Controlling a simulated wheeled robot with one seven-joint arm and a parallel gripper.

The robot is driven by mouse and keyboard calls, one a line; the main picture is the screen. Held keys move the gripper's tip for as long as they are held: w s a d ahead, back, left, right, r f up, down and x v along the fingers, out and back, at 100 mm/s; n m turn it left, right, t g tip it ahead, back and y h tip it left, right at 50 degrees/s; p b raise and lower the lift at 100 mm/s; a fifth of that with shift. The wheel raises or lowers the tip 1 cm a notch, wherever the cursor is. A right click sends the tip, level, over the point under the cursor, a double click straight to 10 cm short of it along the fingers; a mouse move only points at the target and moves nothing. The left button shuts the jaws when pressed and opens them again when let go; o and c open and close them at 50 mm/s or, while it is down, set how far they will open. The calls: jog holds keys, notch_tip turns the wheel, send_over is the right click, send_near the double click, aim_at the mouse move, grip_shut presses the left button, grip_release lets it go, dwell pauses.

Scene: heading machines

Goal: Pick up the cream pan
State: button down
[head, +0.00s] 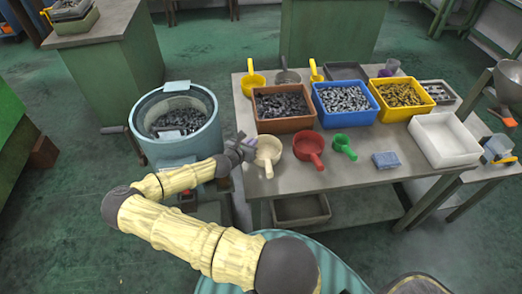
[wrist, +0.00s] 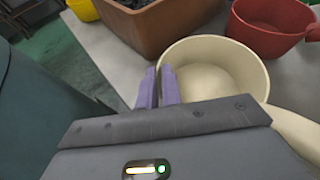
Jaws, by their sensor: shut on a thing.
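The cream pan (head: 268,149) is at the front left of the grey table, its handle pointing toward the front edge. In the wrist view the round cream pan (wrist: 218,78) is open side up and empty, with its handle at the lower right. My gripper (head: 250,143) reaches it from the left. Its purple fingers (wrist: 158,88) are shut on the left wall of the pan, one on each side of the rim. The palm hides the near part of the pan. I cannot tell whether the pan's base touches the table.
A red pan (head: 309,147) and a green scoop (head: 344,146) lie to the right. Behind stand a brown bin (head: 284,126), a blue bin (head: 346,119) and a yellow bin (head: 402,112) of parts. A round bowl machine (head: 148,148) stands close left of the table.

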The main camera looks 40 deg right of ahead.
notch_tip(320, 180, up, 10)
dwell(0.5)
jog(key=shift+r, duration=0.1)
dwell(0.4)
